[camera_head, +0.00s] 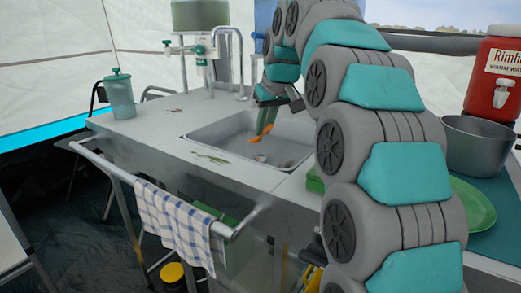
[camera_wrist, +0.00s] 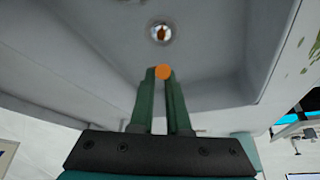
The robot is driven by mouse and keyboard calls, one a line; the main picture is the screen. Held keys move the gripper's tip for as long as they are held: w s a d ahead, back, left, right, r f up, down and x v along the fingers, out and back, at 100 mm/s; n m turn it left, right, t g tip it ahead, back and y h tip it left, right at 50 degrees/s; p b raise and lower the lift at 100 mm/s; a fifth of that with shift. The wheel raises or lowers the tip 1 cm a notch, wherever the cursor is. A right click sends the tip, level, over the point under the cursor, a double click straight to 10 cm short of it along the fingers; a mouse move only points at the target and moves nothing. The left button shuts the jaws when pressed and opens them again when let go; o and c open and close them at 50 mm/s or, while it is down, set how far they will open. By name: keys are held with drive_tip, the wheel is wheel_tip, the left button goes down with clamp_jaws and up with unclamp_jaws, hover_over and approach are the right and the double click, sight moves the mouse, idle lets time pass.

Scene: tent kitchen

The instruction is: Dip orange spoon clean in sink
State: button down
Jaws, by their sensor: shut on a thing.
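The orange spoon shows in the head view as a small orange piece (camera_head: 256,139) at the lower end of my green gripper fingers. In the wrist view its rounded orange end (camera_wrist: 163,72) shows between the fingertips. My gripper (camera_head: 264,128) points down over the sink (camera_head: 215,134) and is shut on the spoon; it also shows in the wrist view (camera_wrist: 162,80). Most of the spoon is hidden by the fingers. The steel sink basin also fills the wrist view (camera_wrist: 75,60), with the round drain (camera_wrist: 160,33) beyond the fingertips. I cannot tell whether the spoon touches the basin.
A tap (camera_head: 243,75) stands behind the sink. A teal lidded cup (camera_head: 120,95) stands at the counter's left end. A checked towel (camera_head: 175,220) hangs on the front rail. A metal pot (camera_head: 475,143), a green plate (camera_head: 470,205) and a red water container (camera_head: 495,80) are at right.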

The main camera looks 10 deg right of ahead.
drive_tip(key=shift+r+p, duration=1.75)
drive_tip(key=shift+r, duration=1.1)
wheel_tip(320, 180, up, 5)
drive_tip(key=shift+f+p, duration=0.2)
drive_tip(key=shift+p, duration=0.1)
drive_tip(key=shift+r, duration=0.15)
